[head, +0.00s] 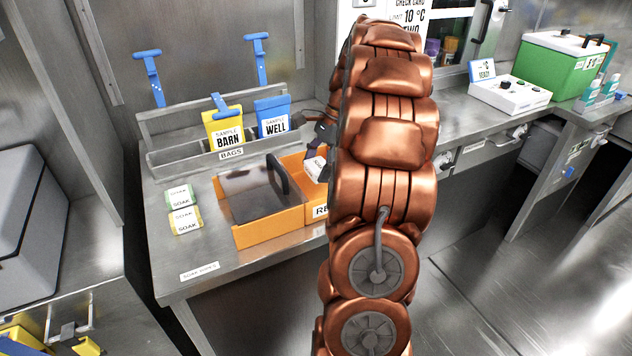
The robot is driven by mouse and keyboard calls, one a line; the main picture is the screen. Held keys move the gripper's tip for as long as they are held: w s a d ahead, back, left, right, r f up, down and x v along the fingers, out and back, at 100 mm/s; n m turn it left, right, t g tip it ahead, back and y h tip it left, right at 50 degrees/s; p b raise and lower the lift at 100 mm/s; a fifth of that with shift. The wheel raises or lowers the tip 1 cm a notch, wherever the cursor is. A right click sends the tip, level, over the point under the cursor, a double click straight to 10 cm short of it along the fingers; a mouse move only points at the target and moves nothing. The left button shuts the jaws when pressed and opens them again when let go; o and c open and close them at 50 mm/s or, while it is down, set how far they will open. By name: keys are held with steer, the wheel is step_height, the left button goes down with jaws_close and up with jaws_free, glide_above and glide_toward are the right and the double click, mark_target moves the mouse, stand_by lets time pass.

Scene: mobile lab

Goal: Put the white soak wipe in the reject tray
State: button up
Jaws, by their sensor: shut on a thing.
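The white soak wipe (315,168) shows as a small white block with dark print, partly hidden behind my copper arm. My gripper (322,150) is shut on it, mostly covered by the arm, and only some dark parts show. The wipe appears over or inside the right part of the orange reject tray (320,211), whose front label reads "RE" before the arm cuts it off. I cannot tell whether the wipe touches the tray floor.
Left of it is an orange bin (268,230) with a dark, handled cover (248,192). Two soak packs (180,196) with coloured edges lie farther left on the steel bench. A bag rack (178,160) holding yellow (222,128) and blue (272,116) bags stands behind.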

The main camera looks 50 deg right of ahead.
mark_target(317, 190)
steer(key=shift+f, duration=2.4)
steer(key=shift+f, duration=0.15)
steer(key=o, duration=1.1)
steer(key=shift+v, duration=6.2)
steer(key=shift+a, duration=0.25)
